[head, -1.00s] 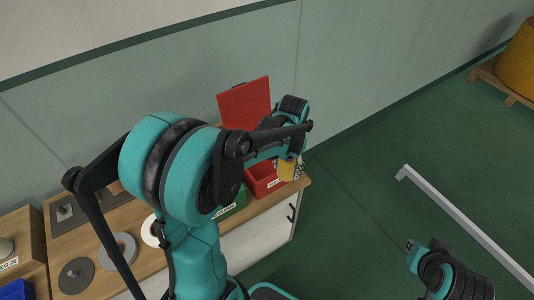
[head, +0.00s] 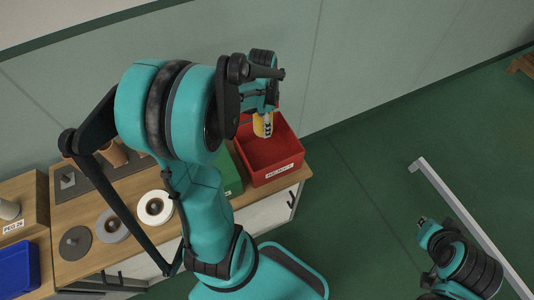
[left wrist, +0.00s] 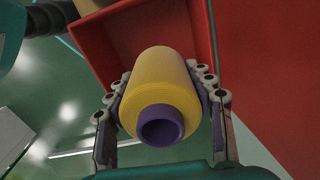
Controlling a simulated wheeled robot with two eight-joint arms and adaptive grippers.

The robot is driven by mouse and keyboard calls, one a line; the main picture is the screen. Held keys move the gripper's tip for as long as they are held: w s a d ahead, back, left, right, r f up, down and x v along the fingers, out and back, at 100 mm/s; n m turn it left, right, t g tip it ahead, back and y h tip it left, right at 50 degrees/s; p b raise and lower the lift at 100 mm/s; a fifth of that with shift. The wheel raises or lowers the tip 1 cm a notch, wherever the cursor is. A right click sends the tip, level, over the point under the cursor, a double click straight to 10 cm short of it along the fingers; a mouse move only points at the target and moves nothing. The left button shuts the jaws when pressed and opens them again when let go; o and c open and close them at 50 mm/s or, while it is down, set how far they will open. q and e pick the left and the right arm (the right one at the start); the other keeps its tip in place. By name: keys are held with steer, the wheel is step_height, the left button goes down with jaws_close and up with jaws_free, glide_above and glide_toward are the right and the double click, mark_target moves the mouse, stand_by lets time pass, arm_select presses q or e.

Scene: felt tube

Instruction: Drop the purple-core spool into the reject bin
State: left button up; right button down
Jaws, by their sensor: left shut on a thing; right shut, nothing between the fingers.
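The purple-core spool is a yellow cone with a purple tube end (left wrist: 160,100); it also shows in the head view (head: 263,125). My left gripper (left wrist: 162,105) is shut on it, with a finger on each side. In the head view my left gripper (head: 262,108) holds the spool above the red reject bin (head: 278,176), over its inner left part. In the left wrist view red bin walls (left wrist: 100,50) show behind the spool. My right gripper (head: 422,222) is shut and empty over the green floor, far right of the bin.
A green bin (head: 231,180) stands left of the reject bin, partly hidden by my left arm. White and grey discs (head: 155,208) and a blue bin (head: 18,268) are further left on the wooden bench. A grey rail (head: 465,215) lies on the floor at right.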

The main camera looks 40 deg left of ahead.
arm_select(q)
step_height(320, 180, down, 3)
steer(key=shift+r+b, duration=0.1)
steer(key=shift+b, duration=0.65)
steer(key=shift+w, duration=0.1)
steer(key=o, duration=1.5)
step_height(320, 180, up, 12)
